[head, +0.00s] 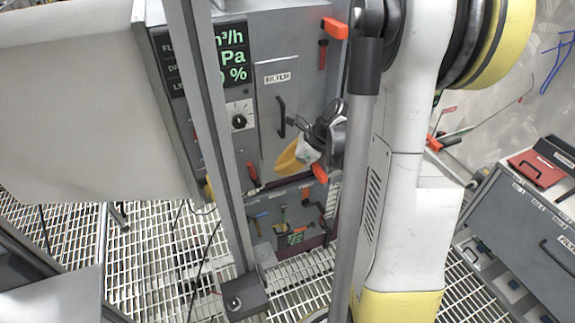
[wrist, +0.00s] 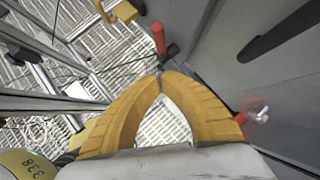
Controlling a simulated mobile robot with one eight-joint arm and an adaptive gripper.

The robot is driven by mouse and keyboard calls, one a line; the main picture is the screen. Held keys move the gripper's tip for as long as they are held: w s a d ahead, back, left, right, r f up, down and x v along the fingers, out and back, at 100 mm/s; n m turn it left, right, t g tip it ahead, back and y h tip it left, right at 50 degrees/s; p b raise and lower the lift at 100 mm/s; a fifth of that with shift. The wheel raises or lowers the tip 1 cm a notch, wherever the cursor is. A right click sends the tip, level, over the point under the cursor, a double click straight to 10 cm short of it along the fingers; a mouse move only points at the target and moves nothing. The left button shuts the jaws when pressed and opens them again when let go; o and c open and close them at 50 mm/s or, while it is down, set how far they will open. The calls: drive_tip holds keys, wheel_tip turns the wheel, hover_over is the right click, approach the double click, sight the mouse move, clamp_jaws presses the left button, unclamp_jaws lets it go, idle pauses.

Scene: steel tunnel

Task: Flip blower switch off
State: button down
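A red-handled lever (head: 252,174) with a dark mount sits low on the front of the grey blower cabinet (head: 290,60). It also shows in the wrist view (wrist: 157,38), just beyond my fingertips. I cannot tell which control is the blower switch. A black rotary knob (head: 239,121) on a pale plate is higher up, left of the filter door. My gripper (head: 279,166) has yellow fingers and is in front of the lower filter door, right of the lever. In the wrist view my gripper (wrist: 162,74) has its fingertips together, with nothing visible between them.
The filter door (head: 275,100) has a black handle (head: 281,118). Orange handles (head: 334,28) are at its right side. A metal post (head: 215,130) stands before the cabinet. A drawer cabinet (head: 530,225) is at right. Grating floor (head: 150,250) lies below.

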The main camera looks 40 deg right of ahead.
sight(253, 178)
drive_tip(key=shift+w+a+f+b, duration=0.35)
drive_tip(key=shift+w+a+f, duration=0.25)
drive_tip(key=shift+w, duration=0.2)
drive_tip(key=shift+w+a+f+b, duration=0.4)
drive_tip(key=shift+w+a+f, duration=0.15)
drive_tip(key=shift+w, duration=0.2)
drive_tip(key=shift+w+a+f+b, duration=0.35)
drive_tip(key=shift+w+a+f, duration=0.15)
drive_tip(key=shift+w+a, duration=0.25)
drive_tip(key=shift+w, duration=0.15)
drive_tip(key=shift+a+r+h, duration=0.1)
drive_tip(key=shift+a+h, duration=0.05)
drive_tip(key=shift+h, duration=0.15)
